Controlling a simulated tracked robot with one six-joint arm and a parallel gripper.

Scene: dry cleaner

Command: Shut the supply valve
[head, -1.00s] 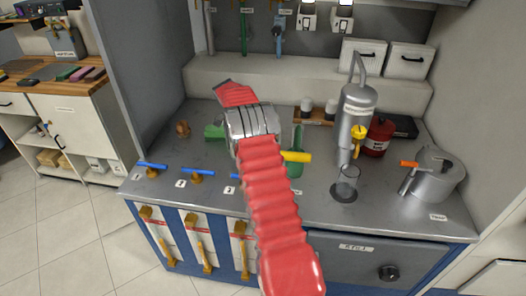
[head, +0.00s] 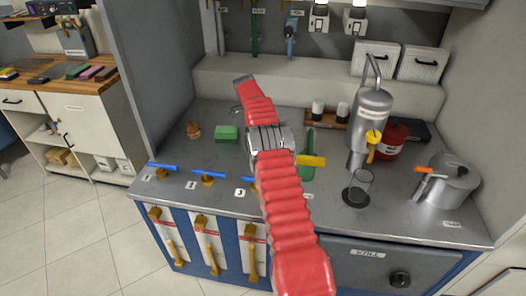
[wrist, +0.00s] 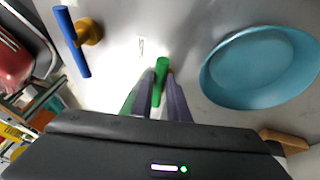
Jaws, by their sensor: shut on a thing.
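Blue-lever valves with brass bodies line the counter's front left; the leftmost (head: 163,167) and the second (head: 209,174) show whole, and the third (head: 252,183) is partly behind my red arm. I cannot tell which is the supply valve. In the wrist view, one blue lever on a brass body (wrist: 90,32) is at upper left. My gripper (wrist: 161,84) is shut on a slim green piece (wrist: 162,66), whose tip shows between the fingers. It may be a handle; its base is hidden.
A yellow handle (head: 311,160), a glass (head: 360,188), a metal still (head: 370,115) and a pot (head: 450,185) stand right of my arm. A green block (head: 227,133) lies left. A teal oval dish (wrist: 262,68) is right of my fingers in the wrist view.

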